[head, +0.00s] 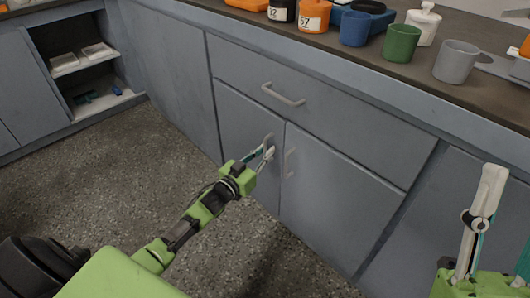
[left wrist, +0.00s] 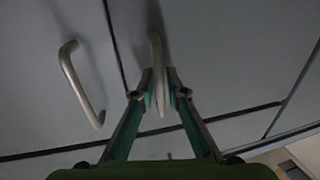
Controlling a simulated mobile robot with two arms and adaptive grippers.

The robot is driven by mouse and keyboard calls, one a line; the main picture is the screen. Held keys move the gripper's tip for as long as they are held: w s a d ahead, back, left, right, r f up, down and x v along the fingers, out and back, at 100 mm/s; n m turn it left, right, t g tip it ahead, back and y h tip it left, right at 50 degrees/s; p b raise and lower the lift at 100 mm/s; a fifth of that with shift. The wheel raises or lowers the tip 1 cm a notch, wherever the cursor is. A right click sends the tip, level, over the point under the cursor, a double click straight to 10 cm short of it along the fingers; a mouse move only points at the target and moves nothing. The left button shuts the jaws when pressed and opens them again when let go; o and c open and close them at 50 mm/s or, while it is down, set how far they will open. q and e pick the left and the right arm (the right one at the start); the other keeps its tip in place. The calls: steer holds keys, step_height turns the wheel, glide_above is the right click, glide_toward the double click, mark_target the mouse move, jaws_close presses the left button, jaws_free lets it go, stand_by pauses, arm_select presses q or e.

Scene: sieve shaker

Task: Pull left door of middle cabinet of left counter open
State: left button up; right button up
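The middle cabinet of the grey counter has a left door (head: 238,122) and a right door (head: 330,190) under a wide drawer. Both doors look shut. The left door's curved metal handle (head: 269,139) stands near the seam and shows in the left wrist view (left wrist: 155,48). My left gripper (head: 264,154) is at this handle, with its fingers (left wrist: 160,82) on either side of it. The fingers are partly closed, with a small gap still showing beside the handle. My right gripper (head: 503,228) is at the right edge, partly cut off, fingers apart and empty.
The right door's handle (head: 290,163) is close beside my left gripper, and the drawer handle (head: 283,95) is above. Cups and bottles stand on the countertop (head: 365,68). An open shelf (head: 98,98) is at the far left. The speckled floor (head: 120,180) before the left door is clear.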

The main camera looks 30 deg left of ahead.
arm_select(q)
jaws_close()
steer(key=shift+s, duration=0.15)
